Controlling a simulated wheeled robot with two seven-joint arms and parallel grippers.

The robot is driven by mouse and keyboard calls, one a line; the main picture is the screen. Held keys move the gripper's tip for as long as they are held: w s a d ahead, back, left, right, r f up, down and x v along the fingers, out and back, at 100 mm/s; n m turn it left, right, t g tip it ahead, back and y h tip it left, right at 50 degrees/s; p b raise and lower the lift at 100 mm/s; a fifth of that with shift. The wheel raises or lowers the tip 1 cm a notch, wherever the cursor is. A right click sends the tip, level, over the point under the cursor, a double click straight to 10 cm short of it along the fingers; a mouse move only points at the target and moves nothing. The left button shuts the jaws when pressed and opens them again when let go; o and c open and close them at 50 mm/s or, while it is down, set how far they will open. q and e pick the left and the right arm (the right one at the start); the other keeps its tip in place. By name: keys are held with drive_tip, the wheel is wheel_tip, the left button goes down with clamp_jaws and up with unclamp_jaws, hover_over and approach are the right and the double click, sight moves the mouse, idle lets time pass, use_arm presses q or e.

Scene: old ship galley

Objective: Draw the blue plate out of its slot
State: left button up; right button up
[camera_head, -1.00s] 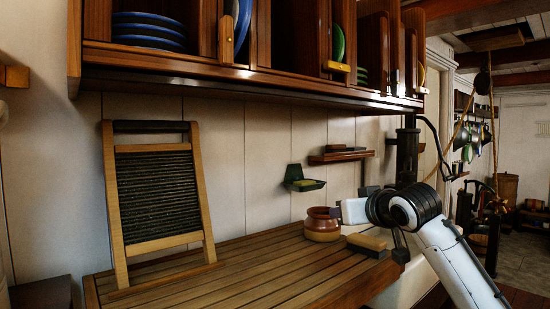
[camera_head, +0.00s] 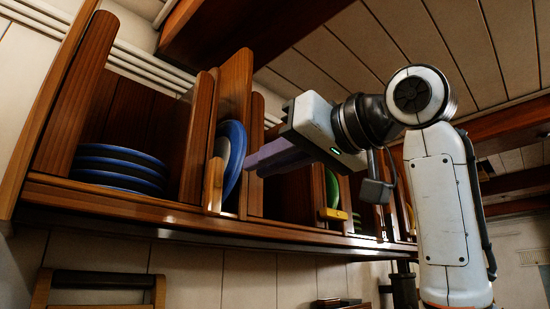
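The blue plate (camera_head: 234,152) stands upright on edge in a narrow slot of the wooden wall rack, its rim showing at the slot's front. A small upright wooden piece (camera_head: 213,186) stands at the slot's front, left of the plate's rim. My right gripper (camera_head: 262,160) reaches in from the right with its fingers pointing left at the plate. The fingertips appear close to the plate's right side; whether they touch it is unclear. The fingers overlap in this view, so their gap is hidden. My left gripper is not in view.
A stack of blue plates (camera_head: 118,169) lies in the wide bay to the left. A green plate (camera_head: 332,188) stands in a slot to the right, with a yellow-ended bar (camera_head: 332,214) across its front. Wooden dividers (camera_head: 235,85) flank the slots. Ceiling beams run above.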

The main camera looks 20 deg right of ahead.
sight(239, 162)
drive_tip(key=p+x, duration=0.2)
drive_tip(key=x, duration=0.5)
drive_tip(key=shift+w, duration=0.35)
drive_tip(key=shift+c, duration=0.3)
clamp_jaws()
drive_tip(key=shift+r, duration=1.3)
drive_tip(key=shift+s, duration=0.1)
